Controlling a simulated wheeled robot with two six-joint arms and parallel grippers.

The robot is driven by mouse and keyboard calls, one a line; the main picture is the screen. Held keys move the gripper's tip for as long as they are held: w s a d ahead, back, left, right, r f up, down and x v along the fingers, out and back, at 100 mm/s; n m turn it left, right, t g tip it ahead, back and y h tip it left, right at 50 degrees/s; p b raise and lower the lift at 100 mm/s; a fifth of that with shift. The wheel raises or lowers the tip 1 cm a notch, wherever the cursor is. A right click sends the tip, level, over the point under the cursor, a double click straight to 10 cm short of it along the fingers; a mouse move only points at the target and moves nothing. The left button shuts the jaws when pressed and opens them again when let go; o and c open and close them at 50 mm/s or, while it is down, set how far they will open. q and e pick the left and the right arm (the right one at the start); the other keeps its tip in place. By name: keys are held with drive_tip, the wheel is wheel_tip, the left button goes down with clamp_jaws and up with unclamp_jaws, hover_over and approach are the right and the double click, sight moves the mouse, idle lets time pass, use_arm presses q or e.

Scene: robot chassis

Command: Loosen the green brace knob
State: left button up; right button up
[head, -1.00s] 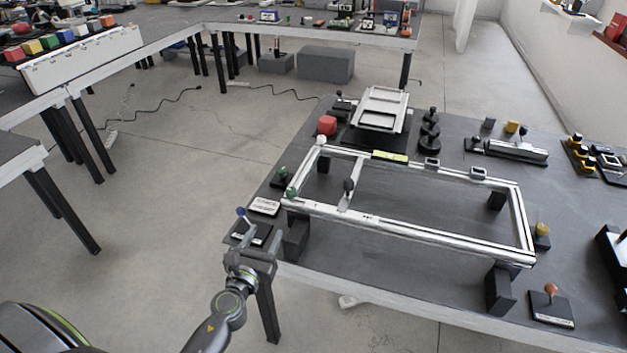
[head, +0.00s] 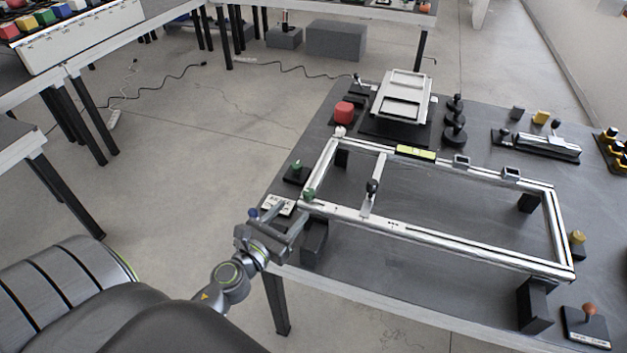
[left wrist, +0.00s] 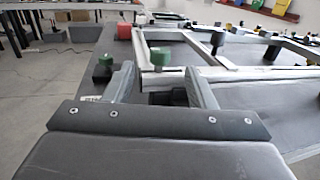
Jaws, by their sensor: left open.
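A green knob (head: 309,194) sits on the near left corner of a silver rectangular frame (head: 440,240). It shows in the left wrist view (left wrist: 160,57), just beyond and between my fingertips. A second green knob (head: 297,165) stands on a small black base on the table, left of the frame; it is also in the left wrist view (left wrist: 103,66), outside the left finger. My left gripper (head: 289,216) is open and empty, its fingers pointing at the frame corner, apart from the knob as far as I can tell. My right gripper is out of view.
A crossbar with a black knob (head: 372,186) spans the frame, which stands on black blocks (head: 535,305). A white label plate (head: 279,205) and a partly hidden blue knob (head: 253,212) lie close to my left gripper. A red block (head: 344,112) stands behind the frame.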

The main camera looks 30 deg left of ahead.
sight(305, 196)
use_arm(q)
drive_tip(key=w+p, duration=0.1)
drive_tip(key=w, duration=0.8)
drive_tip(key=shift+a, duration=0.1)
drive_tip(key=shift+w, duration=0.85)
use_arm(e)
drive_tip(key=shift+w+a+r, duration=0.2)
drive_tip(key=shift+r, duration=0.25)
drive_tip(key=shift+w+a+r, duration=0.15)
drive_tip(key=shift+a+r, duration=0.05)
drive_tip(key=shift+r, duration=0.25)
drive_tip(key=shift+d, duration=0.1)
use_arm(q)
drive_tip(key=c, duration=1)
drive_tip(key=shift+o, duration=0.2)
